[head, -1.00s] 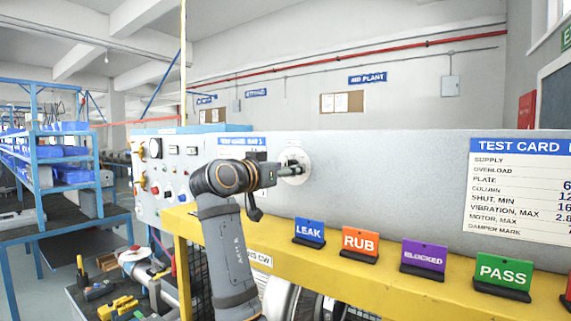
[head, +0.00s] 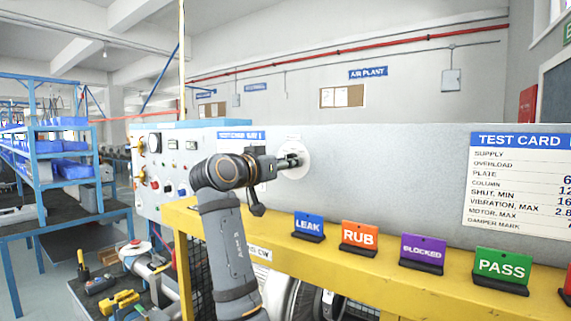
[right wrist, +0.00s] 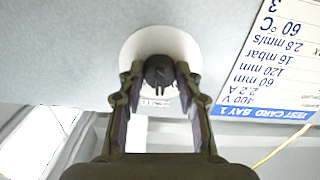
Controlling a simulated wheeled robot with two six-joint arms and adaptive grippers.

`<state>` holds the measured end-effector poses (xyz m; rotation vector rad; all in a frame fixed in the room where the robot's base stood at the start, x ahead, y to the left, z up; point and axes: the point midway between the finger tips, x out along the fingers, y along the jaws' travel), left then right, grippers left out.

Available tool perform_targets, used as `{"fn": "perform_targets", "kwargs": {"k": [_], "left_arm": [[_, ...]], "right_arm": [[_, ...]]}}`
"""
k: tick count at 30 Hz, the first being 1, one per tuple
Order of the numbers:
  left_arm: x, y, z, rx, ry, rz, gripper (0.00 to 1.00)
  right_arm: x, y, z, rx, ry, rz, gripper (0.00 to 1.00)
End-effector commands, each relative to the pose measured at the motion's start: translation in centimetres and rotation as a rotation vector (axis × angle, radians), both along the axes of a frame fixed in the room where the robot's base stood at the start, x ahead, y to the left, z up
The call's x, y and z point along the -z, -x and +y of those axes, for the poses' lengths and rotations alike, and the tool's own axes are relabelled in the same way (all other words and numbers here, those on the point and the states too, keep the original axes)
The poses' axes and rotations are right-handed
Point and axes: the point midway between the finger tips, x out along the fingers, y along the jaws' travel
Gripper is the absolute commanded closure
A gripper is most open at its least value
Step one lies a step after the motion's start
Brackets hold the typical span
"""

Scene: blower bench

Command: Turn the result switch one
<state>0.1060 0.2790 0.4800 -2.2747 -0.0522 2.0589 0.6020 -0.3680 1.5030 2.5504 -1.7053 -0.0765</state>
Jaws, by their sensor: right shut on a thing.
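The result switch is a round dark knob (right wrist: 159,74) at the centre of a white disc (right wrist: 135,47) on the grey panel. In the right wrist view, the two fingers of my right gripper (right wrist: 160,88) stand on either side of the knob and are shut on it. In the head view, the gripper (head: 291,160) reaches the white disc (head: 302,172) from the left and mostly hides the knob. Small lettering on the disc below the knob is too small to read. My left gripper is in neither current view.
A yellow ledge (head: 360,263) runs below the panel. On it stand the LEAK (head: 309,225), RUB (head: 359,237), BLOCKED (head: 423,252) and PASS (head: 502,267) signs. A test card (head: 518,180) is on the panel at right. A control box (head: 165,170) with knobs stands at left.

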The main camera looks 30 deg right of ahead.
Motion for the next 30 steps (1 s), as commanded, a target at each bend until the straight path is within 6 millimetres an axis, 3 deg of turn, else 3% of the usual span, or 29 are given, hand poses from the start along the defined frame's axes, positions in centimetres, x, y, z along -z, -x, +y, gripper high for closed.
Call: {"fn": "perform_targets", "kwargs": {"k": [18,30], "left_arm": [[-0.8,0.0,0.0,0.000,0.000,0.000,1.00],[-1.2,0.0,0.0,0.000,0.000,0.000,1.00]], "right_arm": [[-0.2,0.1,0.0,-0.002,0.190,0.451,0.97],[-0.2,0.1,0.0,-0.002,0.262,0.625,0.97]]}}
